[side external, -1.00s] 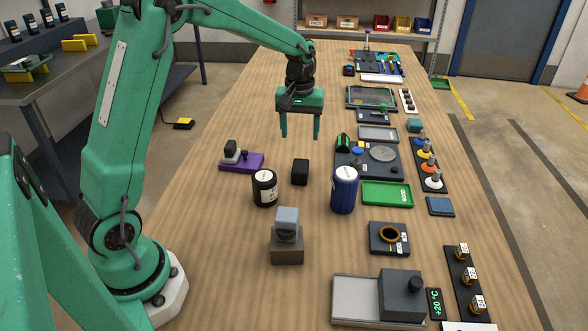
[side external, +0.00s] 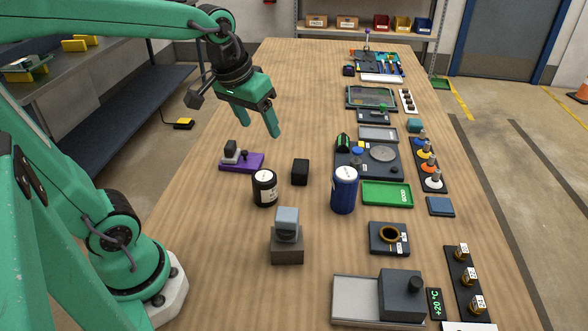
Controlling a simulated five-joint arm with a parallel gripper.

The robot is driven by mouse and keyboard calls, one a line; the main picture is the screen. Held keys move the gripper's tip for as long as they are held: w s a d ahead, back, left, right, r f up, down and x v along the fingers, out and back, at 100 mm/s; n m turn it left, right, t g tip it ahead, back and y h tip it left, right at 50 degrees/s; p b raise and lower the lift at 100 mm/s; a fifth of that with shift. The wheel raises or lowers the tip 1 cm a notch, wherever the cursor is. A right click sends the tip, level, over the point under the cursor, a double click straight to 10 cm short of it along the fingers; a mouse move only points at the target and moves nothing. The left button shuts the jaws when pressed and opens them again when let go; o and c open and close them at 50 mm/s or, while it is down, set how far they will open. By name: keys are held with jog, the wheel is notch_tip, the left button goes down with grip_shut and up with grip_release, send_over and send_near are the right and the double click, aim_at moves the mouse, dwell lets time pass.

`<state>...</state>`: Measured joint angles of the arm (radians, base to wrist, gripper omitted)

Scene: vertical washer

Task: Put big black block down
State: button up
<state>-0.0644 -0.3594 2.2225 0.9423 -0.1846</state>
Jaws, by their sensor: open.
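The black block (side external: 300,172) sits on the wooden table (side external: 300,110), near the middle, between a purple fixture and a blue jar. A larger dark block with a knob (side external: 402,296) stands on a pale grey plate (side external: 350,302) at the front right; I cannot tell which is the big black block. My gripper (side external: 259,127) is open and empty. It is in the air behind and left of the small black block, tilted, with its fingers pointing down and to the right, touching nothing.
A black jar (side external: 264,188) and a blue jar (side external: 344,189) stand in front of my gripper. A purple fixture (side external: 242,162) lies at the left edge. The table's back left is clear.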

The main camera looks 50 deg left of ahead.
jog(key=s+d+f+m+t, duration=0.1)
jog(key=s+d+m, duration=0.1)
jog(key=s, duration=0.6)
jog(key=shift+s+m+t, duration=0.15)
jog(key=shift+m+t, duration=0.25)
dwell(0.8)
